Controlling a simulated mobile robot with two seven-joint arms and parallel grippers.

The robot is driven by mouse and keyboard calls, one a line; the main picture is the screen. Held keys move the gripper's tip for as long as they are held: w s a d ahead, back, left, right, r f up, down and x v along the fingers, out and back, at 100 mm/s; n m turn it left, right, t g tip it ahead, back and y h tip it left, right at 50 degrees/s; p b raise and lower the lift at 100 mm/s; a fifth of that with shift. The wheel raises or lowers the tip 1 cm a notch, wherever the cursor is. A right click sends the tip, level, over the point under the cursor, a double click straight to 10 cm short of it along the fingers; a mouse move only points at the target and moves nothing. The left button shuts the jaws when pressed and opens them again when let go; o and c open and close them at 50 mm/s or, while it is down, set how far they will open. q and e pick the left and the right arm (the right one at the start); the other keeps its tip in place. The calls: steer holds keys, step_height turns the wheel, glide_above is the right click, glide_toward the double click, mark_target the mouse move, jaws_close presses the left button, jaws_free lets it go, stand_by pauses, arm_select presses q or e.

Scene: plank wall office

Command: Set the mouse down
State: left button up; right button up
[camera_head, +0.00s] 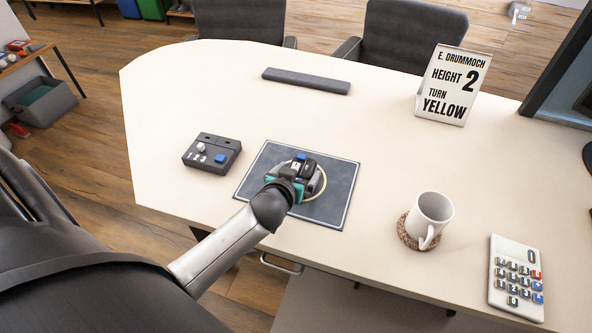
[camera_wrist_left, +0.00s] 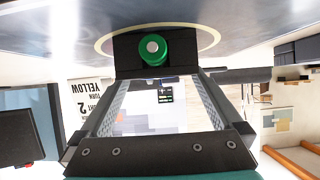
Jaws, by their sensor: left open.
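A dark mat (camera_head: 252,184) with a thin light border and a pale ring lies near the desk's front edge. My left gripper (camera_head: 311,173) is over the ring, low at the mat, with its jaws apart. No mouse shows clearly in the head view; the gripper covers much of the ring. In the left wrist view the mat (camera_wrist_left: 245,22) and part of its ring are close at the top. A dark block with a green round part (camera_wrist_left: 153,48) is in front of the ring there; I cannot tell whether it is the mouse. My right gripper is not in view.
A control box (camera_head: 212,153) marked 1 2 3 stands left of the mat. A mug (camera_head: 432,212) on a round coaster and a calculator (camera_head: 516,277) are to the right. A sign (camera_head: 453,85) and a dark bar (camera_head: 306,81) are farther back. The desk between is clear.

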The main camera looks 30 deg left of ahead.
arm_select(q)
steer(key=shift+s+r, duration=0.1)
steer(key=shift+r, duration=0.15)
steer(key=p+v, duration=0.3)
steer(key=v, duration=0.8)
steer(key=shift+s, duration=0.35)
